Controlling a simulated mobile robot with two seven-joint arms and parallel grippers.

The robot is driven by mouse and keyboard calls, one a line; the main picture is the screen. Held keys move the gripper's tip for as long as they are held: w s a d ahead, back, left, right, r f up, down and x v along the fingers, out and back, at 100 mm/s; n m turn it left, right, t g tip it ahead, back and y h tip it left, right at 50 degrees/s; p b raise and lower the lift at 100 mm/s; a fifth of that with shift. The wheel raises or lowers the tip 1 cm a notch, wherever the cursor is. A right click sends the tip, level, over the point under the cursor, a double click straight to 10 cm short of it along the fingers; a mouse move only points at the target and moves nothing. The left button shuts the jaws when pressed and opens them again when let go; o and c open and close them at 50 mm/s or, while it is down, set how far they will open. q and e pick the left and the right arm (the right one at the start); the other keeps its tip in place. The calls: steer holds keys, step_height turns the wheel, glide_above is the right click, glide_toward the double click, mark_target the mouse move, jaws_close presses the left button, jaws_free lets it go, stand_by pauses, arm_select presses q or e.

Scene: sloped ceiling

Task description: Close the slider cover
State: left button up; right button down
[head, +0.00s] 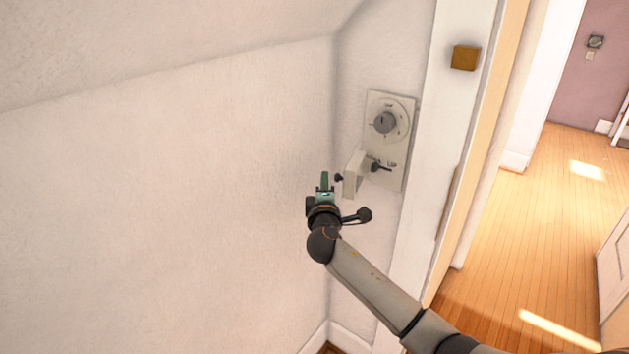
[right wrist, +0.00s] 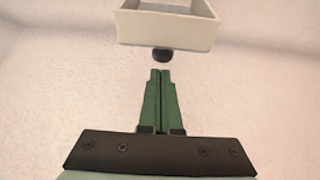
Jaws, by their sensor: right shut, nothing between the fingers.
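A pale wall panel (head: 398,143) with a round grey dial (head: 384,122) is mounted on the narrow wall in the head view. The slider cover (head: 355,174), a cream box-like piece, sticks out from the panel's lower part. It has a small dark knob (head: 339,178) on its outer side. A dark lever (head: 380,168) shows beside the cover on the panel. My right gripper (head: 325,180) is shut and empty, just left of the knob. In the right wrist view the green fingertips (right wrist: 161,72) point at the knob (right wrist: 162,55) under the cover (right wrist: 165,28), with a small gap. My left gripper is not in view.
The plain left wall (head: 180,200) and sloped ceiling (head: 170,45) meet the narrow wall at a corner close to my gripper. A white door frame (head: 445,110) with a brass-coloured block (head: 465,58) stands right of the panel. Beyond is an open wood floor (head: 530,230).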

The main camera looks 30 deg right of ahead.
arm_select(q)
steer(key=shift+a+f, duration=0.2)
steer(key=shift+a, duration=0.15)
arm_select(e)
steer(key=shift+s+d, duration=0.25)
steer(key=shift+s, duration=0.15)
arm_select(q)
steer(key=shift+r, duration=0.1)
arm_select(e)
steer(key=shift+s, duration=0.1)
